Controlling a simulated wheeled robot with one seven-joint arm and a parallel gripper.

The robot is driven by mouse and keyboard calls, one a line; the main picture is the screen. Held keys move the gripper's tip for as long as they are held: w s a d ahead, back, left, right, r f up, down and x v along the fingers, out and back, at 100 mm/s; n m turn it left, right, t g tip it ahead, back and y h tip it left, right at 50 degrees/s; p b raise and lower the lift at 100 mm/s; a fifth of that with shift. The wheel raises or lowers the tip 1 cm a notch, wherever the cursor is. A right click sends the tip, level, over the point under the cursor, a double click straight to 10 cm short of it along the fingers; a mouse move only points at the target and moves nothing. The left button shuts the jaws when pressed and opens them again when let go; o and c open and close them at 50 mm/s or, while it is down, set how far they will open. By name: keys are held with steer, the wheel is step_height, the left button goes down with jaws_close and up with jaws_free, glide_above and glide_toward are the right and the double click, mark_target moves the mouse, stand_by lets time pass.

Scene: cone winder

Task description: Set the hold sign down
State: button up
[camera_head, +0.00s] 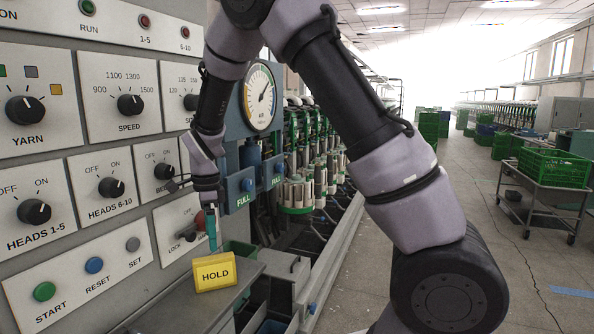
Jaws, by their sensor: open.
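The yellow hold sign (214,273), with "HOLD" in black letters, stands upright on a grey ledge (185,306) below the control panel. My gripper (212,238) points down just above and behind the sign, with a teal finger part showing. It is open. The sign's top edge is close to the fingertips; I cannot tell whether they touch it.
The control panel (70,180) with knobs and buttons rises on the left, close to my arm. A lock switch (182,230) is beside my gripper. Green bins and the winder row (300,180) lie behind. A cart (545,190) stands on the open aisle floor at right.

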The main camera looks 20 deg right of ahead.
steer(key=s+d+r+n+t+y, duration=0.1)
steer(key=s+d+r+n+y, duration=0.15)
steer(key=d+r, duration=0.6)
steer(key=s+d+r+n+t+y, duration=0.1)
steer(key=s+d+r+n, duration=0.15)
steer(key=d+r, duration=0.55)
steer(key=s+d+r+n+t, duration=0.2)
steer(key=s+d+r+n, duration=0.1)
steer(key=s+d+r, duration=0.1)
steer(key=s+d+r+n+t+h, duration=0.1)
steer(key=s+d+r+n+t, duration=0.2)
steer(key=s+d, duration=0.3)
steer(key=s+r+n, duration=0.1)
steer(key=s, duration=0.2)
steer(key=shift+r, duration=0.4)
steer(key=shift+h, duration=0.25)
